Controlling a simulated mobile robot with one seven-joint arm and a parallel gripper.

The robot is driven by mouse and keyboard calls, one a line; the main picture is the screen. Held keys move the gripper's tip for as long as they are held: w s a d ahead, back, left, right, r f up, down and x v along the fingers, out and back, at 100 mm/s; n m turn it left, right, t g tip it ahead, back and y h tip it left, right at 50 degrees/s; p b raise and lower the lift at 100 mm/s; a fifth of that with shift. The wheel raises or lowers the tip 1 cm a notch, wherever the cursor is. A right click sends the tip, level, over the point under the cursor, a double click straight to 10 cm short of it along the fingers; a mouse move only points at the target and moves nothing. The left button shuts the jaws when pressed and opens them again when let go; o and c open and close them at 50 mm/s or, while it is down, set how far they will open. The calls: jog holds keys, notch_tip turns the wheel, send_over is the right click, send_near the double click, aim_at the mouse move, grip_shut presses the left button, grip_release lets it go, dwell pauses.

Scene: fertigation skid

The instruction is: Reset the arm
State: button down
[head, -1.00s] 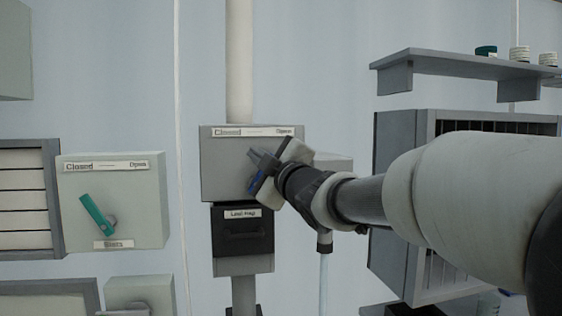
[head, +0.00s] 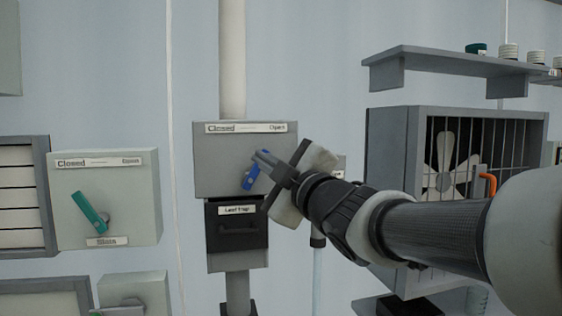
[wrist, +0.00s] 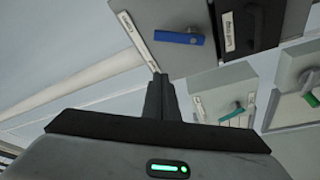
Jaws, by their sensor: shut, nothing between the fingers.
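My gripper (head: 266,160) is shut and empty, in front of the grey valve box in the middle of the head view. That box (head: 218,170) has a "Closed – Open" label and a blue lever (head: 250,179), partly hidden behind my fingers in the head view. The blue lever shows whole in the wrist view (wrist: 180,38), apart from my shut fingers (wrist: 160,85). Whether the fingertips touch the box cannot be told.
A dark "Leaf trap" drawer (head: 236,230) sits below the box. A pale box (head: 140,200) with a teal lever (head: 90,212) is at left. A caged fan (head: 440,160) and a shelf (head: 450,62) with small jars stand at right, near my arm.

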jog(key=s+d+f+m+g+h, duration=0.1)
jog(key=s+d+f+m+h, duration=0.1)
jog(key=d+f+m+h, duration=0.4)
jog(key=s+d+f+m+g+h, duration=0.2)
jog(key=s+d+f+m+h, duration=0.15)
jog(key=d+f, duration=0.35)
jog(key=s+d+f+m+g+h, duration=0.15)
jog(key=s+f+m+g, duration=0.25)
jog(key=s+f, duration=0.45)
jog(key=s+d+f+m+g, duration=0.35)
jog(key=s+f, duration=0.35)
jog(key=s, duration=0.3)
notch_tip(320, 180, up, 19)
jog(key=g+p, duration=0.1)
jog(key=p, duration=1.8)
jog(key=shift+s+a+m+y+p, duration=0.2)
jog(key=shift+s+m+y+p, duration=0.1)
jog(key=shift+s+m, duration=0.1)
